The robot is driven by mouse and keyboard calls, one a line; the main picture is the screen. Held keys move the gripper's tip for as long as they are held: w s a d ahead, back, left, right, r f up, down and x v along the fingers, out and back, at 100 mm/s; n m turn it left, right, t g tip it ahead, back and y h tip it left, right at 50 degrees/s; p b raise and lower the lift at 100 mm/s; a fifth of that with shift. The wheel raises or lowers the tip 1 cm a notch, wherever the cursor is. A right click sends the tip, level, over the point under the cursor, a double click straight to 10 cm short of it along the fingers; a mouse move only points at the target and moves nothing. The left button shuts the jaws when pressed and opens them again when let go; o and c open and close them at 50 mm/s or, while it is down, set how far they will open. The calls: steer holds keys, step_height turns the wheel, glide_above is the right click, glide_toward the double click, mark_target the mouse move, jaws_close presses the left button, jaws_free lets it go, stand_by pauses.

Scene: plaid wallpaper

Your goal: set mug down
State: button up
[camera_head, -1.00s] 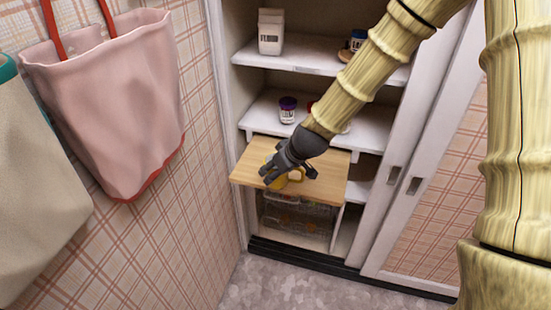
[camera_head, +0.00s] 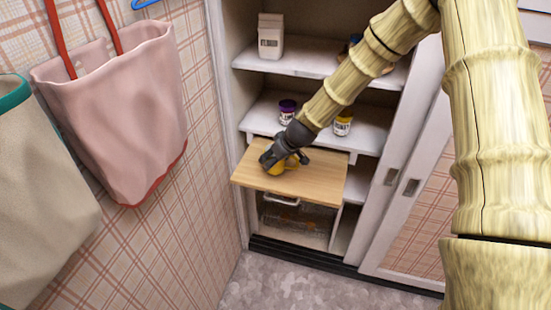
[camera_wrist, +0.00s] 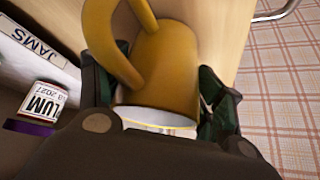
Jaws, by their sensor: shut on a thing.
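The yellow mug (camera_wrist: 165,65) is between the fingers of my gripper (camera_wrist: 160,95) in the wrist view, with its handle toward the upper left and its pale rim toward the palm. In the head view the mug (camera_head: 283,168) shows only in part beneath my gripper (camera_head: 284,160), which hides the rest. The gripper is shut on the mug, over the left-middle part of a pull-out wooden board (camera_head: 310,181). I cannot tell whether the mug touches the board.
A white carton (camera_head: 270,36) is on the top shelf. A wire basket (camera_head: 300,217) sits below. The board's right part is clear.

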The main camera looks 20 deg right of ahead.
steer(key=shift+f, duration=0.4)
steer(key=shift+f, duration=0.2)
steer(key=o, duration=1.2)
steer(key=shift+r, duration=0.25)
steer(key=shift+b+v, duration=0.75)
steer(key=shift+v, duration=5.2)
steer(key=shift+s+f, duration=0.15)
